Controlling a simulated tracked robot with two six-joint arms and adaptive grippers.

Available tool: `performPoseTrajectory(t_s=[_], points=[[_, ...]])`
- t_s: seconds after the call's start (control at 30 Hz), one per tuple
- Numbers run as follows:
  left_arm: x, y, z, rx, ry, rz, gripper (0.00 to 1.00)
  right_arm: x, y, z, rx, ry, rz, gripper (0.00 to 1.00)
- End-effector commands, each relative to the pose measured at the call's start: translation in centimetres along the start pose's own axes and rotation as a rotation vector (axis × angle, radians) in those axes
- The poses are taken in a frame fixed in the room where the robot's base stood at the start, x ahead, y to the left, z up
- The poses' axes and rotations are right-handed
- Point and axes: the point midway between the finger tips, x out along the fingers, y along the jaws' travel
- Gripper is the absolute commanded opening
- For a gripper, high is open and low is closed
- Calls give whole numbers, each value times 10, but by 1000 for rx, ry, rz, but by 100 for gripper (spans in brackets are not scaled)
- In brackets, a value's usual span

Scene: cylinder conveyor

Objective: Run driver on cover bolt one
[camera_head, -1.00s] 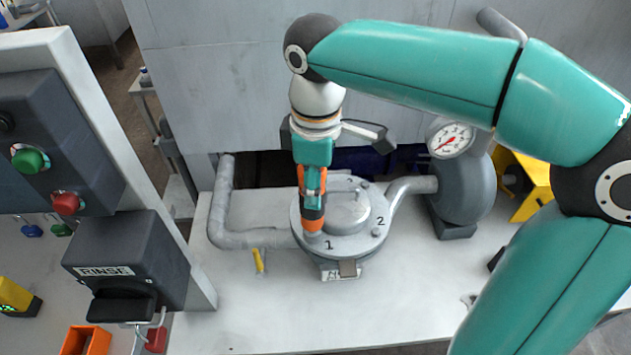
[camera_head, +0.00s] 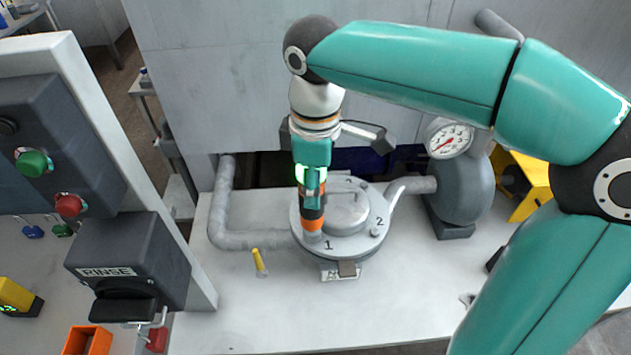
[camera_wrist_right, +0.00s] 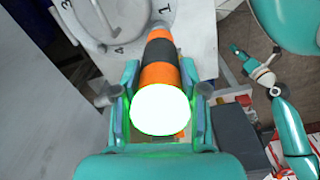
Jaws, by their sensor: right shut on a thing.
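My right gripper (camera_head: 312,180) is shut on an orange and black driver (camera_head: 313,221) and holds it upright over the round grey cover (camera_head: 348,245). The driver's tip is at the cover's edge by the number 1; the bolt there is hidden under it. In the right wrist view, the fingers (camera_wrist_right: 160,110) hold the driver (camera_wrist_right: 158,75) from both sides, and its end glows bright white with green light around it. A green glow also shows at the gripper in the head view. The number 2 marks another spot on the cover's right.
A pipe (camera_head: 225,225) bends in from the left of the cover. A grey pump-like body (camera_head: 468,190) with a pressure gauge (camera_head: 450,138) stands at the right. A RINSE switch box (camera_head: 125,260) is at the left.

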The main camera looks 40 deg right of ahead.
Motion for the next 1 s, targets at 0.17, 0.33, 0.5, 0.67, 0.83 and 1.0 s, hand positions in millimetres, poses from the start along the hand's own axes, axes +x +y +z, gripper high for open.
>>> performPoseTrajectory(t_s=[0.17, 0.33, 0.5, 0.67, 0.83, 1.0], points=[[-1, 0, 0, 0, 0, 0, 77, 3, -2, 1, -3, -11, -9, 0], [-9, 3, 0, 0, 0, 0, 77, -7, -2, 1, -3, -11, -9, 0], [-19, 7, 0, 0, 0, 0, 77, -19, -1, 1, -2, -7, -5, 0], [-27, 10, 0, 0, 0, 0, 77, -29, -1, 0, -2, -5, -4, 0], [-32, 12, 0, 0, 0, 0, 77, -35, -1, 0, -1, -3, -3, 0], [-32, 11, 0, 0, 0, 0, 77, -34, -1, 0, -1, -3, -2, 0]])
